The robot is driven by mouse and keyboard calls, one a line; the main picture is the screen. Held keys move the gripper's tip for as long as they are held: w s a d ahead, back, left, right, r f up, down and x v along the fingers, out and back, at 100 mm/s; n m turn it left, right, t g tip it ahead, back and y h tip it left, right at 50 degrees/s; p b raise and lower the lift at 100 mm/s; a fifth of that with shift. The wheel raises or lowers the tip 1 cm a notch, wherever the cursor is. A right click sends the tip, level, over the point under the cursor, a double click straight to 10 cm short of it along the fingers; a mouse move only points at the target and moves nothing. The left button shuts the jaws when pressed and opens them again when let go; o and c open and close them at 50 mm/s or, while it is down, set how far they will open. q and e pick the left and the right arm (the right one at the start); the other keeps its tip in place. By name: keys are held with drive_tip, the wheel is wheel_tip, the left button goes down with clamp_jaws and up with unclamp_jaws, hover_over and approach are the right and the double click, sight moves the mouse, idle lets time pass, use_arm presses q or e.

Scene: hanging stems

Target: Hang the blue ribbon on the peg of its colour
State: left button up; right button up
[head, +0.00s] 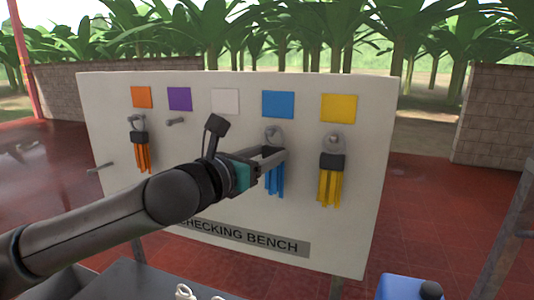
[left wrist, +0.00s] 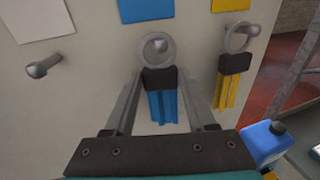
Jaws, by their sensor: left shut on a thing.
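The blue ribbon (head: 274,180) hangs in front of the peg (left wrist: 159,44) below the blue card (head: 278,104). Its grey ring (left wrist: 157,50) frames the peg's head in the left wrist view and looks to be around it; how deep the peg sits in the ring is hard to tell. My left gripper (head: 276,155) is shut on the ribbon's dark band (left wrist: 159,79), with a finger on each side, and the blue strips hang below. My right gripper is not in view.
An orange ribbon (head: 142,155) and a yellow ribbon (head: 330,182) hang on their pegs on the white board (head: 365,130). The pegs under the purple card (head: 179,99) and white card (left wrist: 37,17) are bare. A blue jug (head: 405,288) stands at the lower right.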

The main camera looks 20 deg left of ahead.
use_arm(q)
drive_tip(key=shift+f, duration=0.1)
drive_tip(key=o, duration=1.4)
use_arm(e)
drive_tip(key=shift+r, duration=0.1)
